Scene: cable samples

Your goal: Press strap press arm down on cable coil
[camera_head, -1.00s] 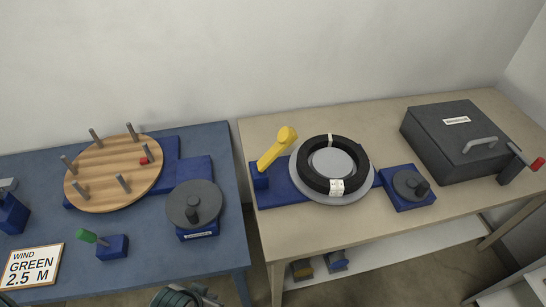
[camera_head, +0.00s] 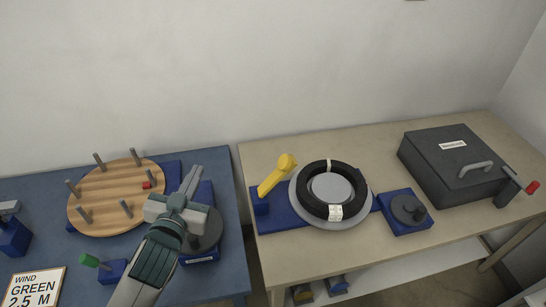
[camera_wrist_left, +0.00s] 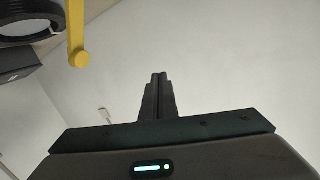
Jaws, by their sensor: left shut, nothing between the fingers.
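A black cable coil (camera_head: 313,198) with a white label lies on a round grey plate (camera_head: 333,223) on the tan table. The yellow strap press arm (camera_head: 277,174) stands tilted up at the plate's left, on a blue base (camera_head: 260,205), apart from the coil. My left gripper (camera_head: 191,178) is shut and empty over the blue table, left of the press arm. In the left wrist view its closed fingers (camera_wrist_left: 158,90) point at the wall, with the yellow arm (camera_wrist_left: 77,35) and part of the coil (camera_wrist_left: 30,22) at upper left. My right gripper is not in view.
A wooden peg board (camera_head: 110,190) and a grey knob disc (camera_head: 207,235) are on the blue table. Right of the coil are a blue block with a dark knob (camera_head: 407,208) and a dark grey box (camera_head: 447,165). A gap separates the tables.

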